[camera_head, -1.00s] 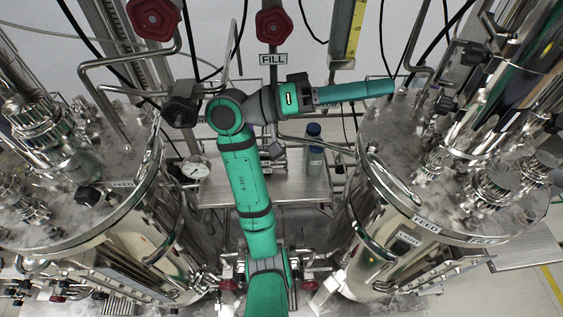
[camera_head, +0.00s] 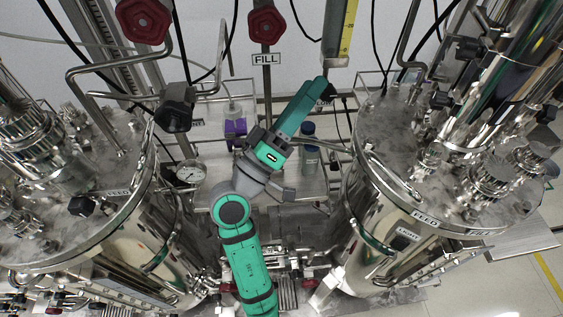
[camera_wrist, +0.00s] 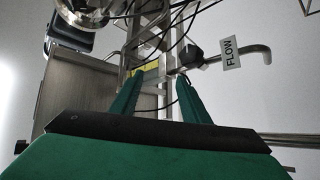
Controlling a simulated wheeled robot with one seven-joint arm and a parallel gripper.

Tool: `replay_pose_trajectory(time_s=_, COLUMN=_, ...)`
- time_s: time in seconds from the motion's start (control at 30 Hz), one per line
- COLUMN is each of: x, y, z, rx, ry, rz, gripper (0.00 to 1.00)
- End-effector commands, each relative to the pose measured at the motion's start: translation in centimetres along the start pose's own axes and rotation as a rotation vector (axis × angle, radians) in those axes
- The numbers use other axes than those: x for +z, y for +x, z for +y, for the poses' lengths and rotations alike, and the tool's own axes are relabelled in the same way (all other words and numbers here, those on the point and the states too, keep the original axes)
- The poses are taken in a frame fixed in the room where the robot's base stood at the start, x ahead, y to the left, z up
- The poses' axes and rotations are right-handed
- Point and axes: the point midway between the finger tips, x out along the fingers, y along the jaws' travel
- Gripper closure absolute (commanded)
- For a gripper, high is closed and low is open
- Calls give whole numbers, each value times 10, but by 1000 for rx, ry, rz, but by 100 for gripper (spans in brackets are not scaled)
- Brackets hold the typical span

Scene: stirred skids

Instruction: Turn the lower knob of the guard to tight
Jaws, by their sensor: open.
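I cannot make out the guard's lower knob for certain in either view. A vertical column with a yellow scale (camera_head: 347,35) stands on the back wall in the head view, above my arm's end. In the wrist view a yellow strip (camera_wrist: 148,69) shows between and beyond my fingers. A black knob (camera_wrist: 190,56) sits on a bent pipe beside a FLOW label (camera_wrist: 231,53), to the right of the fingers. My gripper (camera_wrist: 158,78) is open, its two green fingers apart with nothing between them.
Steel tanks stand left (camera_head: 75,215) and right (camera_head: 400,150) of my arm. Red handwheels (camera_head: 267,25) hang on the wall by the FILL label (camera_head: 267,58). A blue-capped bottle (camera_head: 309,150), a purple item (camera_head: 236,132) and a pressure gauge (camera_head: 190,173) are near my arm. Cables hang ahead.

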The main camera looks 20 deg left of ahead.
Motion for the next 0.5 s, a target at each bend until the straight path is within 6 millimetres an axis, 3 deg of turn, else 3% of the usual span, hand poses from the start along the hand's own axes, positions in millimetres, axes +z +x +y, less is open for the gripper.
replay_pose_trajectory(time_s=0.5, x=41, y=-50, z=-60, rx=-221, ry=113, rz=89, gripper=58)
